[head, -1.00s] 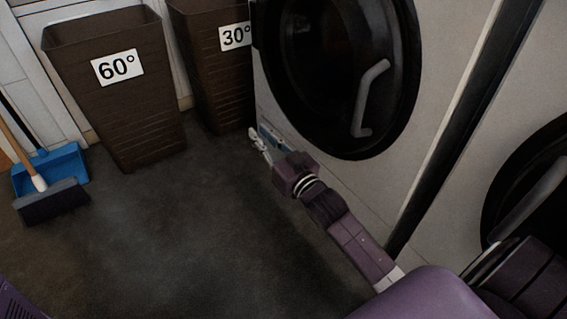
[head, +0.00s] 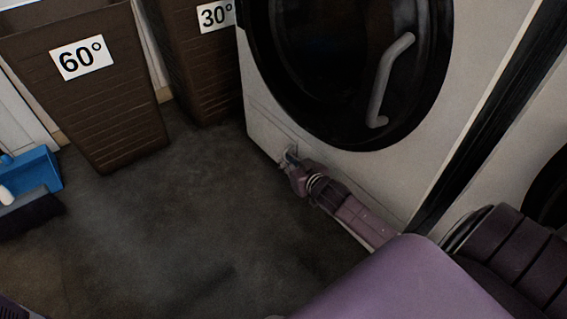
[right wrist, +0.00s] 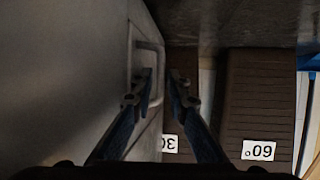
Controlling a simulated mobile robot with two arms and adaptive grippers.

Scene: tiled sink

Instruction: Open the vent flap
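The vent flap (head: 262,117) is a pale panel low on the front of the white machine, below the round dark door. It appears shut. In the right wrist view a thin U-shaped handle (right wrist: 161,60) stands out from the flap surface (right wrist: 134,45). My right gripper (head: 284,158) is at the flap in the head view. In the right wrist view its fingers (right wrist: 161,78) are apart, with the handle's outer bar seemingly between them. Whether they touch the bar I cannot tell.
The white machine's round door has a curved grey handle (head: 385,85). Brown bins labelled 60° (head: 105,115) and 30° (head: 195,65) stand at the back left. A blue dustpan (head: 35,172) and broom (head: 28,215) are at the left edge. The dark floor between is clear.

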